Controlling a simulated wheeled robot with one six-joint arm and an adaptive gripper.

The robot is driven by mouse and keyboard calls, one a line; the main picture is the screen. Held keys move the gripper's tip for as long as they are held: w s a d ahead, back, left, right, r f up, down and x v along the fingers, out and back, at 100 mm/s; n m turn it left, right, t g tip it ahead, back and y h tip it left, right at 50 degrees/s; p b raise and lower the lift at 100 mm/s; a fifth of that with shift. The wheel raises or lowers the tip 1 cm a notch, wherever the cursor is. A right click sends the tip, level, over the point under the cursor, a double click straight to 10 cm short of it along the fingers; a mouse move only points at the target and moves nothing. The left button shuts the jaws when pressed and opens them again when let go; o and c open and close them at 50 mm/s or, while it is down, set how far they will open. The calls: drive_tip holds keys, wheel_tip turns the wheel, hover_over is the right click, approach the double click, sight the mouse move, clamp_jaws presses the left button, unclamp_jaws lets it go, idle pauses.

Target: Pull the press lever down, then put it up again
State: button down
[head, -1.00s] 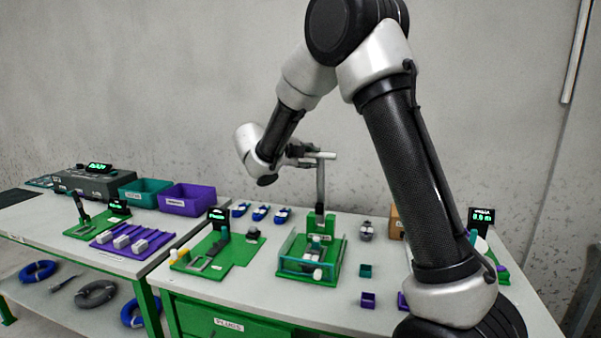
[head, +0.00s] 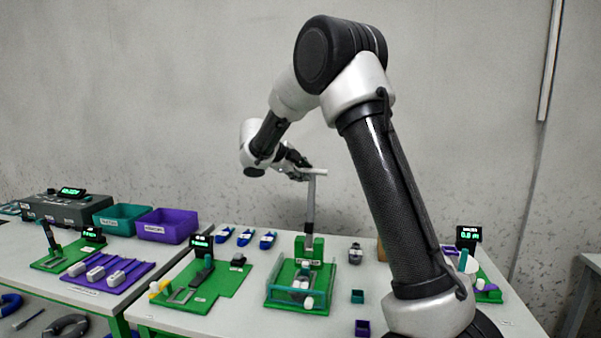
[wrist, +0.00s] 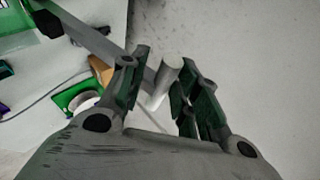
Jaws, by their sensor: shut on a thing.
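The press lever (head: 311,205) is a grey bar standing nearly upright, with a pale crossways handle (head: 314,171) at its top. It rises from the green press (head: 309,250) at the back of its green base. Teal-edged walls surround the base, with small pale parts inside. My gripper (head: 299,171) is at the handle, high above the table. In the wrist view the pale round handle (wrist: 168,72) lies between the two fingers of my gripper (wrist: 170,88), which is shut on it. The grey lever bar (wrist: 88,37) runs off to the upper left there.
Left of the press is a green fixture (head: 205,285) with a small display. Three blue-and-white parts (head: 244,238) lie behind it. Teal (head: 122,218) and purple (head: 166,225) bins stand further left.

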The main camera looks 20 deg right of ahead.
drive_tip(key=shift+s+d+f, duration=0.1)
drive_tip(key=shift+s+f, duration=0.15)
drive_tip(key=shift+f, duration=0.3)
drive_tip(key=c, duration=1.3)
unclamp_jaws()
drive_tip(key=shift+w, duration=0.1)
drive_tip(key=shift+r, duration=0.3)
drive_tip(key=v, duration=1.2)
